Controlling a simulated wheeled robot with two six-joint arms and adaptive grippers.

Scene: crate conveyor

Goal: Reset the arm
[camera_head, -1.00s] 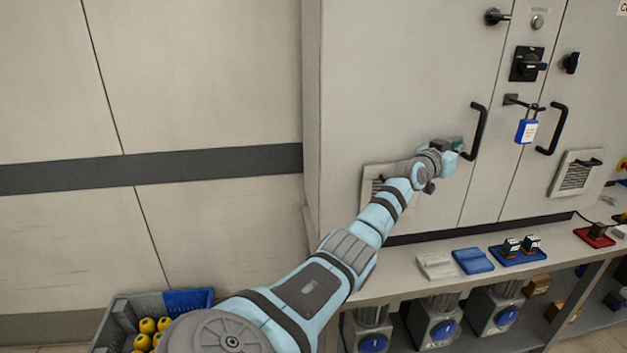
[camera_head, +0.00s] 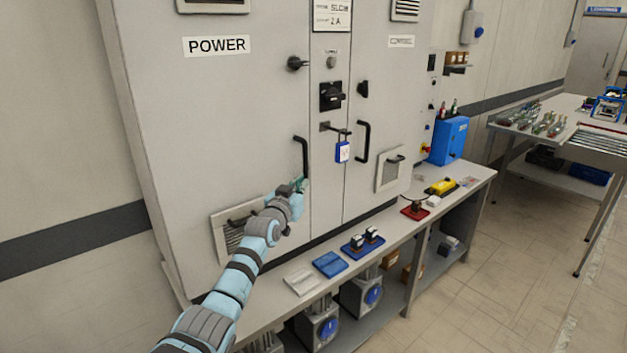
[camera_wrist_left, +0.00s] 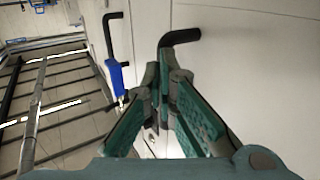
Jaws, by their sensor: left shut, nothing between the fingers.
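My left arm reaches in from the lower left of the head view. Its gripper (camera_head: 298,185) is just below the lower end of the black handle (camera_head: 303,155) on the left door of the grey cabinet (camera_head: 240,110). In the left wrist view the green-padded fingers (camera_wrist_left: 163,76) come together at their tips and hold nothing. The end of a black handle (camera_wrist_left: 180,38) shows just beyond them. I cannot tell whether they touch it. My right gripper is in neither view.
A blue padlock tag (camera_head: 343,152) hangs from the cabinet latch. A low bench (camera_head: 470,188) along the cabinet front carries a blue block (camera_head: 330,264), a blue tray (camera_head: 357,250) and a red-based part (camera_head: 414,209). Open floor (camera_head: 510,260) lies to the right.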

